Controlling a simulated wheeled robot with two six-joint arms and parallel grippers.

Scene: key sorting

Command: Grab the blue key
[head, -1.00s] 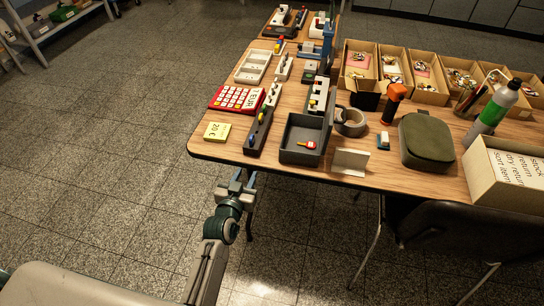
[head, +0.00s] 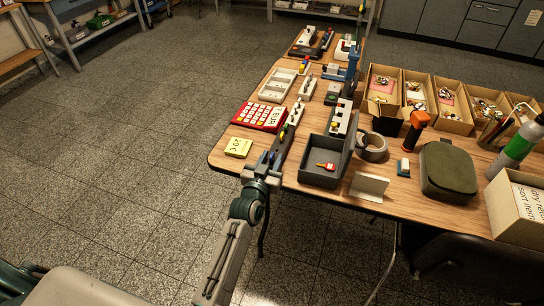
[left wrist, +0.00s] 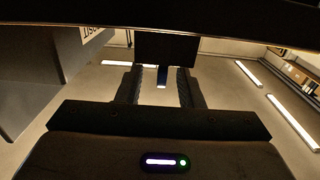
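My left gripper (head: 262,165) is at the near table edge, just in front of a dark bar (head: 288,140) bearing small coloured pieces. In the left wrist view its two dark fingers (left wrist: 160,86) stand apart. A red key (head: 326,167) lies in the open grey bin (head: 318,178). My right gripper is not in view.
A yellow note pad (head: 238,147) and a red calculator-like pad (head: 260,115) lie left of the bar. A tape roll (head: 373,148), a white card (head: 369,186) and a green case (head: 448,170) stand to the right. Cardboard boxes (head: 452,122) line the back.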

